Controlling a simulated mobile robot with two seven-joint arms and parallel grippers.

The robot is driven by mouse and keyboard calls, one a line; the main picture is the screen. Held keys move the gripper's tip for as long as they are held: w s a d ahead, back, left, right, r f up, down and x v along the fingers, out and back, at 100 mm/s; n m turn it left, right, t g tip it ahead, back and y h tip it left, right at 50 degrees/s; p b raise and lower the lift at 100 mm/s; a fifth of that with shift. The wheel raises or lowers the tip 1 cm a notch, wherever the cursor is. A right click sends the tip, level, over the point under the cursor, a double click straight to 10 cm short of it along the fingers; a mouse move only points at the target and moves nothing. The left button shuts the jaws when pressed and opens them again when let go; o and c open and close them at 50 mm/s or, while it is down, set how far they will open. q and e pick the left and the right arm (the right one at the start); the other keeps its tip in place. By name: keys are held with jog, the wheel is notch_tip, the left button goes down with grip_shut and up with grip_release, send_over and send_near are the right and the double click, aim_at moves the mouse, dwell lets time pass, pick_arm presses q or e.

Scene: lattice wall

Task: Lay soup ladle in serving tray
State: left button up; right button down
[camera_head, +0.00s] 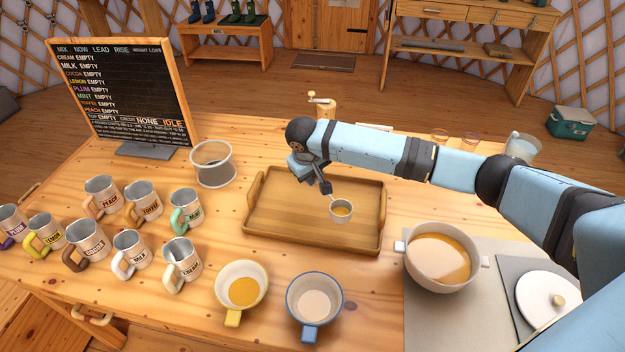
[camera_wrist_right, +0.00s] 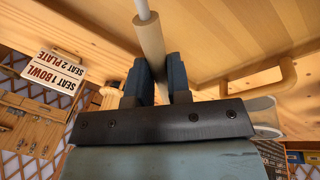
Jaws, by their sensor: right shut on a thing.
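The soup ladle has a small metal cup (camera_head: 341,210) with orange soup in it, over the right part of the wooden serving tray (camera_head: 275,229). I cannot tell whether the cup touches the tray floor. My right gripper (camera_head: 324,186) is over the tray, shut on the ladle's handle. In the right wrist view the pale wooden handle (camera_wrist_right: 151,42) runs up between the fingers of the right gripper (camera_wrist_right: 161,78), and a tray handle (camera_wrist_right: 262,78) shows at the right. My left gripper is not in view.
A soup pot (camera_head: 440,257) stands right of the tray beside a white lid (camera_head: 547,297). A yellow bowl (camera_head: 241,288) and a blue-rimmed bowl (camera_head: 314,301) are in front. Several labelled mugs (camera_head: 131,252), a glass jar (camera_head: 213,165) and a menu board (camera_head: 120,95) stand left.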

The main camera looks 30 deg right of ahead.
jog(key=shift+f+b, duration=0.75)
jog(key=shift+f, duration=0.05)
notch_tip(320, 180, down, 3)
jog(key=b, duration=0.3)
jog(key=shift+r, duration=0.2)
jog(key=shift+f+b, duration=0.7)
jog(key=shift+b, duration=0.15)
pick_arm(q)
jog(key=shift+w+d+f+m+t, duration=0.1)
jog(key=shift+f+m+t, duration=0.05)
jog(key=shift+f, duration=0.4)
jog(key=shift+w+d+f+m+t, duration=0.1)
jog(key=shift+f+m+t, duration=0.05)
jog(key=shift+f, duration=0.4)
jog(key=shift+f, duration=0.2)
pick_arm(e)
jog(key=shift+f, duration=0.15)
jog(key=shift+f, duration=0.35)
jog(key=shift+c, duration=1.7)
grip_release()
